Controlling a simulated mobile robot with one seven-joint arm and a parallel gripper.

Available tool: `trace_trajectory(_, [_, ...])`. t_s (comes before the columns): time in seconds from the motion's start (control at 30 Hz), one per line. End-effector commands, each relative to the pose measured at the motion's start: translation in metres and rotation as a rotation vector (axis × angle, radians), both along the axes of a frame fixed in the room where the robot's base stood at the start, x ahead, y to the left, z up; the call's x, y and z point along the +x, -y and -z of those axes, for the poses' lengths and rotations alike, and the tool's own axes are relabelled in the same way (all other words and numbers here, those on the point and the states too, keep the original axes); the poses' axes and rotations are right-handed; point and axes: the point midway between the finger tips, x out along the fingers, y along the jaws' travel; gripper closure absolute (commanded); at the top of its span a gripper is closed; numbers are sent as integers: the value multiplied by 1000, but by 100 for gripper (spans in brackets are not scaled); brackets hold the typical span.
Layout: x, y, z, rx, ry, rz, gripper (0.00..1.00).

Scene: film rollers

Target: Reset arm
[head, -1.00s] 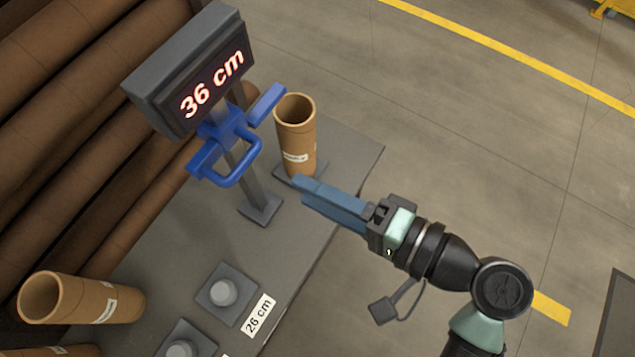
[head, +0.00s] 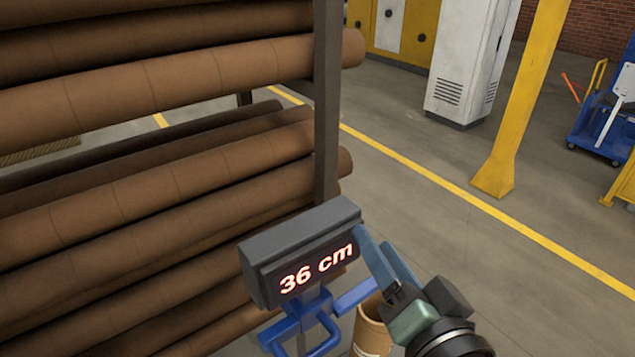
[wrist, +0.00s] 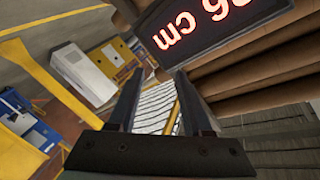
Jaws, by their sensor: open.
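My gripper (head: 374,238) is raised at the right end of the grey display (head: 248,270), which reads 36 cm. Its two blue fingers are apart and nothing is between them. In the wrist view the open fingers (wrist: 160,72) point out over the hall, and the display (wrist: 180,35) shows upside down, close by the right finger. A brown cardboard tube (head: 372,338) stands upright below my gripper and apart from it. The tube's lower part is cut off by the picture's edge.
A blue bracket (head: 300,325) juts out below the display. Large brown rolls (head: 150,165) are stacked on a rack with a dark post (head: 326,110) at the left. A white cabinet (head: 465,65) and a yellow post (head: 520,100) stand farther back. The floor between is clear.

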Motion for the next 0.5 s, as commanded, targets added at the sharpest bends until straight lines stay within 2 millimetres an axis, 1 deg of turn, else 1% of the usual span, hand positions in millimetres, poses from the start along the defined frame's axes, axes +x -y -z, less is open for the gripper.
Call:
trace_trajectory(0.03, [12, -9, -33, -92, 104, 29, 50])
trace_trajectory(0.07, [17, -12, -53, -147, 166, 54, 50])
trace_trajectory(0.1, [21, -18, -81, -218, 250, 93, 50])
trace_trajectory(0.13, [22, -23, -103, -268, 318, 122, 50])
trace_trajectory(0.17, [21, -27, -125, -316, 384, 153, 50])
trace_trajectory(0.2, [17, -34, -155, -375, 471, 194, 50])
trace_trajectory(0.27, [6, -44, -194, -449, 594, 258, 50])
trace_trajectory(0.3, [-4, -51, -217, -489, 670, 298, 50])
trace_trajectory(0.4, [-29, -64, -262, -564, 819, 388, 50])
trace_trajectory(0.5, [-50, -72, -289, -607, 916, 453, 50])
